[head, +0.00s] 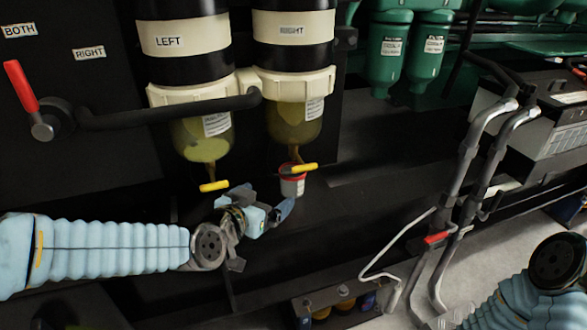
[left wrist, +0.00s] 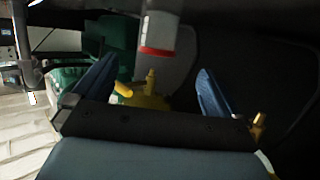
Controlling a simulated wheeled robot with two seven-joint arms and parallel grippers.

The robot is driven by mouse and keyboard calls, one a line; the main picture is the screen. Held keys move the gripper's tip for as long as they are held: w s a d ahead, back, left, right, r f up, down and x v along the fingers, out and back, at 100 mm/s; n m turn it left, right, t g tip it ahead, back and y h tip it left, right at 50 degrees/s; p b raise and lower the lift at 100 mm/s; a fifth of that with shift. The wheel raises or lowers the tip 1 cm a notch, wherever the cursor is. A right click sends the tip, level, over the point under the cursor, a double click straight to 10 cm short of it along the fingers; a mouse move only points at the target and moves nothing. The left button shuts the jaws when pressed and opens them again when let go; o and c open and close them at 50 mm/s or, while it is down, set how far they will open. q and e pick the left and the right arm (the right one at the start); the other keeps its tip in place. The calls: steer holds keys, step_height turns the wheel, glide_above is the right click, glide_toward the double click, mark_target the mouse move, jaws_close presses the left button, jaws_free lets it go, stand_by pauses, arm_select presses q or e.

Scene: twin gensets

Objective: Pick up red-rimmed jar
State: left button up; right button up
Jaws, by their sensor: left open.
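The red-rimmed jar (head: 292,184) is a small white cup with a red rim, upright below the drain of the filter marked RIGHT. It also shows at the top of the left wrist view (left wrist: 158,28), beyond the fingertips and near the line between them. My left gripper (head: 266,200) is open and empty, just left of and in front of the jar. Its two blue fingers also show spread apart in the left wrist view (left wrist: 150,80). The jar is not between the fingers. My right gripper is out of view.
Two filter bowls, LEFT (head: 204,138) and RIGHT (head: 293,120), hang above, with yellow drain handles (head: 214,186) close to my left gripper. A red-handled lever (head: 22,86) is at the far left. Grey pipes (head: 468,160) stand at the right.

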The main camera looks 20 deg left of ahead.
mark_target(286, 178)
arm_select(q)
steer(key=p, duration=0.1)
steer(key=w+p, duration=0.1)
steer(key=p, duration=0.1)
steer(key=shift+w+d+r, duration=0.2)
steer(key=shift+w+r, duration=0.1)
steer(key=shift+r, duration=0.05)
steer(key=x, duration=0.3)
steer(key=shift+w+p, duration=0.15)
steer(key=shift+p, duration=0.15)
steer(key=shift+w+d, duration=0.15)
steer(key=shift+w, duration=0.45)
steer(key=x, duration=0.5)
steer(key=shift+w, duration=0.25)
steer(key=c, duration=1.3)
steer(key=shift+o, duration=0.2)
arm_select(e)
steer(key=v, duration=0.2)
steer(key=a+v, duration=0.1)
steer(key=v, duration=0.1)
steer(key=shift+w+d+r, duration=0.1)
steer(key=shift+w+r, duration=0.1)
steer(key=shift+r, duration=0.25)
arm_select(q)
steer(key=shift+r, duration=0.1)
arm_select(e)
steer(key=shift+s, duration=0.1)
